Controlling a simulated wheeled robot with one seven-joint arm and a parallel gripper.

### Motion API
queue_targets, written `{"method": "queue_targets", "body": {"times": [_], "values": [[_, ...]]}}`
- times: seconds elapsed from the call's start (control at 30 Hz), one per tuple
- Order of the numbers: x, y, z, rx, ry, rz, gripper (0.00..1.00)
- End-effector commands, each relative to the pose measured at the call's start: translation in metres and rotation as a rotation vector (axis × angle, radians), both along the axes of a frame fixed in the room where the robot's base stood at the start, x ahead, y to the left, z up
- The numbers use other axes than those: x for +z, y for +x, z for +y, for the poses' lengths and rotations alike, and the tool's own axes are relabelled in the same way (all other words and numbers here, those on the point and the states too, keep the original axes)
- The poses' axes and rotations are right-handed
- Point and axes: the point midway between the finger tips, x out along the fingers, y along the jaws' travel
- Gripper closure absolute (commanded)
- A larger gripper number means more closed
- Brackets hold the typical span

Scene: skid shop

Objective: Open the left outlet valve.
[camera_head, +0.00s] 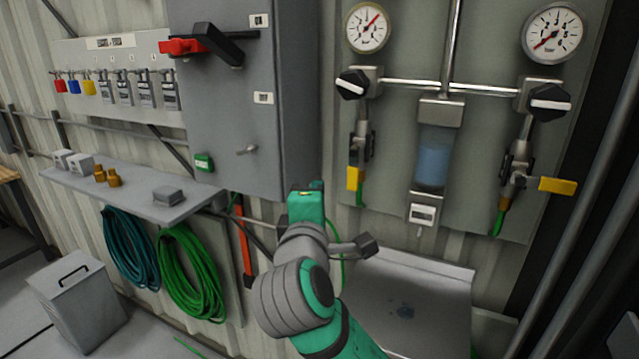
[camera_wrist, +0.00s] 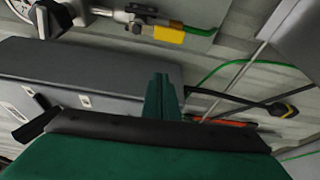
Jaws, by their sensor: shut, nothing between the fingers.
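The left outlet valve (camera_head: 360,145) is on the grey wall panel, under the left black knob. Its yellow handle (camera_head: 353,179) points down, roughly along the pipe, with a green hose below. This yellow handle also shows at the top of the wrist view (camera_wrist: 168,34). My gripper (camera_head: 316,186) is in front of the panel's lower left, left of and below the yellow handle and apart from it. In the wrist view its green fingers (camera_wrist: 160,90) are together and empty. The right outlet valve (camera_head: 518,165) has its yellow handle (camera_head: 557,185) sticking out sideways.
A grey cabinet (camera_head: 225,110) with a red and black switch handle (camera_head: 205,45) stands left of the panel, close to my gripper. A metal surface (camera_head: 405,300) lies below the panel. A shelf (camera_head: 130,185) and hanging hoses (camera_head: 190,275) are at the left.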

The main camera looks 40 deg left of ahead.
Motion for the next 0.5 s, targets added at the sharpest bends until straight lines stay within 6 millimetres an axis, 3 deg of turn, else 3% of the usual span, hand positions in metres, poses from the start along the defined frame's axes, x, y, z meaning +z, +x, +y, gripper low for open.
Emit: {"method": "queue_targets", "body": {"times": [0.2,0.5], "values": [[0.0,-0.017,-0.017,-0.003,0.0,0.0,1.0],[0.0,-0.022,-0.019,-0.001,0.0,0.001,1.0]]}}
